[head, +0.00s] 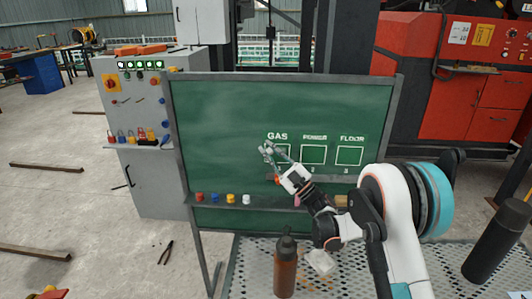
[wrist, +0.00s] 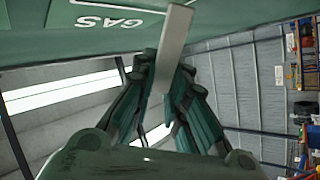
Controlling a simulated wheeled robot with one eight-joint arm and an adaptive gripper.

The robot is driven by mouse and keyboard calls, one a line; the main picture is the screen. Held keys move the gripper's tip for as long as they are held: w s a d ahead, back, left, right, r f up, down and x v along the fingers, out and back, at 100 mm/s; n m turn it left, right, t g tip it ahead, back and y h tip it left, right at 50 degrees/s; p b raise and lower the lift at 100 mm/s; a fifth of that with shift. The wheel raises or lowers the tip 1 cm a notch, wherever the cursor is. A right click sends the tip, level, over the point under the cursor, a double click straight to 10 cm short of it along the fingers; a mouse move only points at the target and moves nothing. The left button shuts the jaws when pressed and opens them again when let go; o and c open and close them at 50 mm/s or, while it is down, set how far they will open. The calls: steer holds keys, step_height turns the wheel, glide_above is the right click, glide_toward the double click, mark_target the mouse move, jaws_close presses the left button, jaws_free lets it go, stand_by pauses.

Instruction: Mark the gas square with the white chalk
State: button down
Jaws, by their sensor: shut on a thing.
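The green board (head: 220,120) stands ahead with three outlined squares labelled GAS, POWER and FLOOR. The gas square (head: 287,150) is the leftmost, partly hidden behind my gripper (head: 268,150). In the wrist view, my gripper (wrist: 165,85) is shut on a pale stick, the white chalk (wrist: 172,48), which points up towards the board. The GAS lettering (wrist: 108,21) shows there upside down, left of the chalk. I cannot tell whether the chalk touches the board, and I see no clear mark in the gas square.
The board's ledge holds red, blue, yellow and white pieces (head: 230,199) and a tan block (head: 341,201). A brown bottle (head: 285,272) and a dark cylinder (head: 497,240) stand on the perforated table (head: 250,270) in front. A grey cabinet (head: 150,180) stands behind at left.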

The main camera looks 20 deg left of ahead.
steer(key=shift+w+d, duration=0.65)
steer(key=shift+d, duration=2.2)
steer(key=shift+s+a, duration=0.25)
steer(key=shift+a, duration=0.9)
steer(key=shift+s+a, duration=0.3)
steer(key=shift+a, duration=0.85)
steer(key=shift+s+a, duration=0.25)
steer(key=shift+a, duration=0.9)
steer(key=shift+s+d, duration=0.25)
steer(key=shift+s, duration=0.7)
steer(key=shift+s+d, duration=0.2)
steer(key=shift+s, duration=0.8)
steer(key=shift+s+d, duration=0.25)
steer(key=shift+s, duration=0.7)
steer(key=shift+s, duration=0.1)
steer(key=s, duration=0.2)
steer(key=shift+s+d, duration=0.35)
steer(key=shift+w, duration=0.1)
